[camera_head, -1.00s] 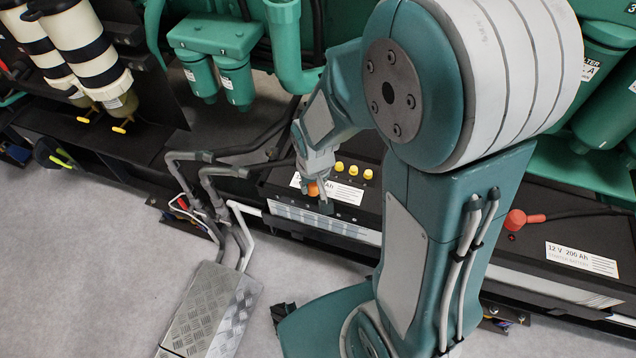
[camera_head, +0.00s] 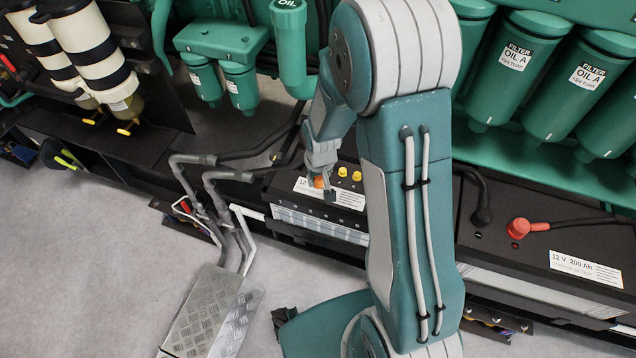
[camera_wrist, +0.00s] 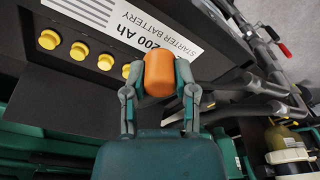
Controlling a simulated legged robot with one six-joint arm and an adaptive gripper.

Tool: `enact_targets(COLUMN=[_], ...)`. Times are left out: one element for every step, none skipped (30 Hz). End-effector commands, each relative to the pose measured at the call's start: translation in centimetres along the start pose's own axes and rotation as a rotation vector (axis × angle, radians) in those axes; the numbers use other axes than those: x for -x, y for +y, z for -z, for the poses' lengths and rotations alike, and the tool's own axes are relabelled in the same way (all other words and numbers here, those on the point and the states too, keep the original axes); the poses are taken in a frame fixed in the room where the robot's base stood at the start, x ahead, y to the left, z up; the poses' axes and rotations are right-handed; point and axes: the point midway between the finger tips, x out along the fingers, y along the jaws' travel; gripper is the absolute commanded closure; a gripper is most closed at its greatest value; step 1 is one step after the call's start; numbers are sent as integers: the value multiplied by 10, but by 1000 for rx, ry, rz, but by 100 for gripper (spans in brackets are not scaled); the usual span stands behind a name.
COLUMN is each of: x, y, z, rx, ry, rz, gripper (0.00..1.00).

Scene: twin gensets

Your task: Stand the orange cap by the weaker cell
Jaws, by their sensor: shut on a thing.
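The orange cap (camera_head: 318,182) is held between the fingertips of my gripper (camera_head: 322,180), above the left battery (camera_head: 318,231). In the wrist view the orange cap (camera_wrist: 160,74) sits between both fingers of my gripper (camera_wrist: 160,92). Yellow caps (camera_head: 342,172) stand in a row on the battery top just right of the gripper; the wrist view shows several yellow caps (camera_wrist: 79,50). Whether the orange cap touches the battery top I cannot tell. Small marks along the battery's front edge are too small to read, and no cell reading is legible.
A second battery (camera_head: 540,282) with a red terminal cover (camera_head: 519,228) is at the right. Grey pipes (camera_head: 205,178) rise left of the first battery, near a metal tread plate (camera_head: 205,325). Green filters (camera_head: 510,65) hang behind. Open floor (camera_head: 90,270) is at the left.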

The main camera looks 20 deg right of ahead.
Motion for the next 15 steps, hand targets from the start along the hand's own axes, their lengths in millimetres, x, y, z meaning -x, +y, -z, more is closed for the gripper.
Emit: enact_targets(x=[-9,-13,-17,-19,-21,-23,-24,-27,-31,-36,-41,-47,-51,-54,-58], y=[2,2,3,4,4,5,5,6,6,7,6,6,6,6,6], z=[4,6,10,11,12,14,15,16,18,18,17,16,16,16,15], rx=[-1,-1,-1,0,0,0,0,0,0,0,0,0,0,0,0], ry=[-3,-2,-1,0,0,0,0,0,0,-3,-4,-4,-4,-3,-1], rz=[0,0,0,0,0,0,0,0,0,0,0,0,0,0,0], gripper=[96,96,96,96,96,96,96,96,96,96,96,96,96,96,96])
